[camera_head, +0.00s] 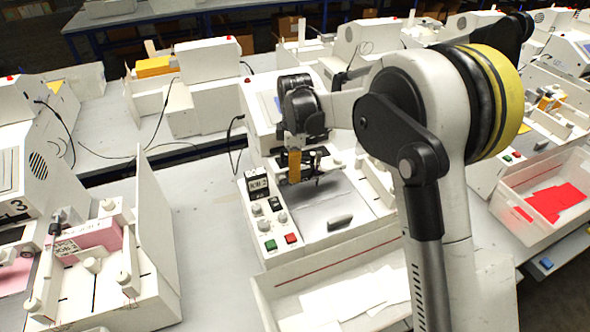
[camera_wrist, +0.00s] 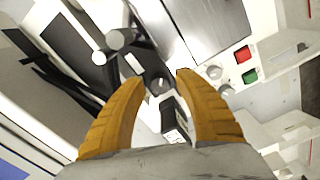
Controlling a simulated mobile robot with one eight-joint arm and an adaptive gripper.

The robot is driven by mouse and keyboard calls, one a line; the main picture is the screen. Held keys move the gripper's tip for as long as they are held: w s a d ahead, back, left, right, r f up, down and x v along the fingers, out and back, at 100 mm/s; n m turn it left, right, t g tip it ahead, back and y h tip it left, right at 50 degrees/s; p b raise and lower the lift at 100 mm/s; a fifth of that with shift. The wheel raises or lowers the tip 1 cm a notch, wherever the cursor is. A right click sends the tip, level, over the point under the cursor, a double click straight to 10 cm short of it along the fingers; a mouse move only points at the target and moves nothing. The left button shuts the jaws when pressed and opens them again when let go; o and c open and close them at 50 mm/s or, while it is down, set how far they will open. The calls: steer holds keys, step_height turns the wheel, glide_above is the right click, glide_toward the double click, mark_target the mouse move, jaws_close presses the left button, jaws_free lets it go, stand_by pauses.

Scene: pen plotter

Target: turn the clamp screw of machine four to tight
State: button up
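The middle machine (camera_head: 335,210), beneath my arm, stands right of a machine marked 3 (camera_head: 20,208); its own number is not readable. My gripper (camera_head: 294,178) points down above its dark carriage (camera_head: 318,158). In the wrist view, the two yellow fingers of my gripper (camera_wrist: 161,82) are apart, with nothing held. White cylindrical ends (camera_wrist: 118,38) lie up and left of the left finger. I cannot tell which part is the clamp screw, nor its setting.
The panel has small knobs (camera_head: 282,217), a green button (camera_head: 271,245) and a red button (camera_head: 290,238). A grey piece (camera_head: 340,222) lies on the bed. A white tray with paper (camera_head: 345,297) is in front. A bin with red sheets (camera_head: 512,183) stands right.

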jaws_close()
steer(key=shift+m, duration=0.4)
steer(key=m, duration=0.3)
steer(key=m+b, duration=0.1)
steer(key=m, duration=0.3)
steer(key=shift+m, duration=0.3)
steer(key=m, duration=1.1)
steer(key=shift+b, duration=0.3)
steer(key=shift+m, duration=0.4)
